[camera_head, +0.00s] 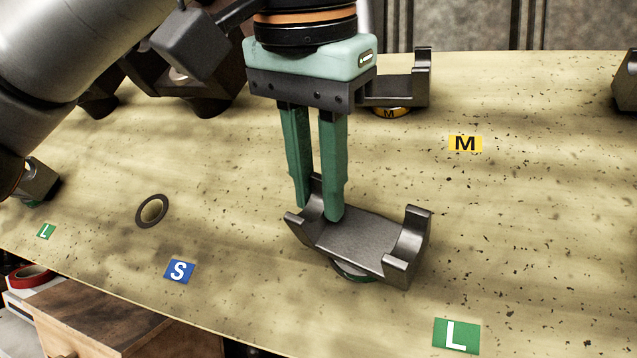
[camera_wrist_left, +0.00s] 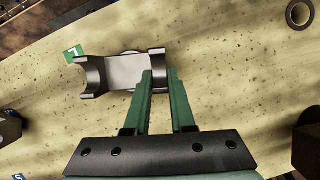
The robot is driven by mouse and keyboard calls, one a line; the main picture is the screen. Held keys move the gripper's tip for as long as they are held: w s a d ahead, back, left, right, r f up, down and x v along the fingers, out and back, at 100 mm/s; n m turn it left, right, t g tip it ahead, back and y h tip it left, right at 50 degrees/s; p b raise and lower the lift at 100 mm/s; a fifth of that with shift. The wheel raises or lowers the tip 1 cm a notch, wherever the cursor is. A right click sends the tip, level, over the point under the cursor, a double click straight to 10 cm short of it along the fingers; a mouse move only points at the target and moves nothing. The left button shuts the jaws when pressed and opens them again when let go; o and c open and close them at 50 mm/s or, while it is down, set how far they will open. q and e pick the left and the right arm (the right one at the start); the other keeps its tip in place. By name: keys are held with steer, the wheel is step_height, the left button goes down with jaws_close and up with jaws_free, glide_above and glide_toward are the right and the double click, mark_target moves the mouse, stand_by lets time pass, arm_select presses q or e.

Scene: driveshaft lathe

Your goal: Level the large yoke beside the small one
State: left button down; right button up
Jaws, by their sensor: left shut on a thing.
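The large yoke (camera_head: 365,243) is a dark grey metal cradle with two upright notched ends, near the big green L label (camera_head: 456,336). It sits on a green-edged round foot (camera_head: 353,272) and looks a little askew; I cannot tell its exact tilt. My left gripper (camera_head: 320,212) points down and is shut on the yoke's left end. In the left wrist view, the yoke (camera_wrist_left: 122,74) lies ahead of the fingertips (camera_wrist_left: 160,76), which meet its near end. No yoke marked small is identifiable. My right gripper is not in view.
A flat dark ring (camera_head: 152,211) lies near the blue S label (camera_head: 180,271). Another green-footed piece (camera_head: 38,181) is at far left. The table right of the large yoke is clear.

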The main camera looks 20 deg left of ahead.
arm_select(q)
steer(key=shift+r, duration=0.2)
steer(key=shift+s, duration=0.1)
steer(key=shift+a+n+h+b, duration=0.1)
steer(key=shift+n+h+b, duration=0.4)
steer(key=shift+n, duration=0.6)
steer(key=shift+r, duration=0.1)
steer(key=shift+n, duration=0.3)
steer(key=shift+h, duration=0.3)
steer(key=shift+n, duration=0.5)
